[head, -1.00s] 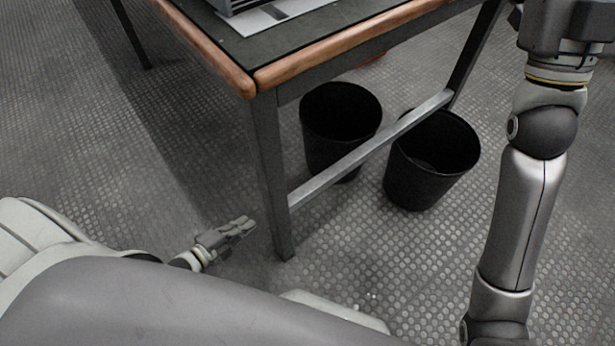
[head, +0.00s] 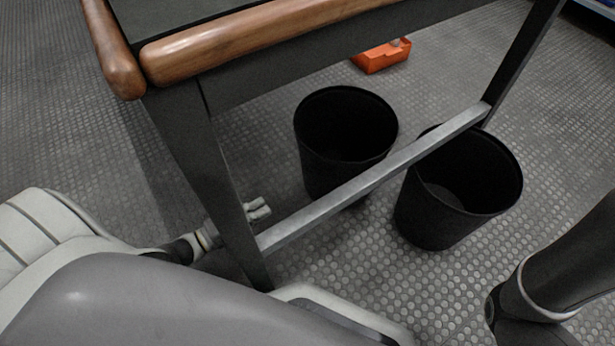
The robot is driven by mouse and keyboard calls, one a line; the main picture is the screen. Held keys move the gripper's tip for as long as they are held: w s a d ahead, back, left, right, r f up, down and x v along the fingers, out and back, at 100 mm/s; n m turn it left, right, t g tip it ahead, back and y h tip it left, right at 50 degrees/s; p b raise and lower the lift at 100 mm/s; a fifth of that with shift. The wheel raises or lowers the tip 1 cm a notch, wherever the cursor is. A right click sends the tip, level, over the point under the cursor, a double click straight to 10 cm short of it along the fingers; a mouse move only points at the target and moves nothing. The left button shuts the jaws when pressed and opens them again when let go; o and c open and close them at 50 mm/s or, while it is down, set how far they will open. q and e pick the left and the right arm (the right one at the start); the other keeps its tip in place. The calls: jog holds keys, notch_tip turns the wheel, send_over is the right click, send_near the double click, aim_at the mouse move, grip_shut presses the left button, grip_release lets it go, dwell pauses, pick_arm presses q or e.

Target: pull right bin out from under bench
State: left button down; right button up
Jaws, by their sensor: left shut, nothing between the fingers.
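Two black round open-topped bins stand upright on the floor at the bench (head: 250,38). The right bin (head: 432,218) looks empty and shows mostly on the near right side of the bench's metal rail (head: 370,178). The rail crosses in front of part of its upper left rim. The left bin (head: 322,178) is behind the rail, under the bench. My left gripper (head: 262,209) is shut and empty, low beside the bench leg (head: 205,170). The leg hides part of my left wrist. It is well left of both bins. My right gripper is out of view; only part of my right arm shows at lower right.
An orange open box (head: 382,56) lies on the floor behind the bins. Bench legs stand at left and upper right, joined by the low rail. The textured floor right of the right bin is clear up to my right arm.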

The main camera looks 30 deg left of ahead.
pick_arm(q)
jog(key=b+x, duration=0.6)
jog(key=x, duration=0.6)
jog(key=shift+f, duration=0.1)
jog(key=shift+w+d+b, duration=0.3)
jog(key=shift+w+b, duration=0.3)
jog(key=shift+w, duration=0.05)
jog(key=shift+w+d, duration=0.1)
jog(key=shift+w, duration=0.05)
send_near(369, 147)
jog(key=b+x, duration=0.4)
jog(key=x, duration=0.4)
jog(key=shift+w+d, duration=0.15)
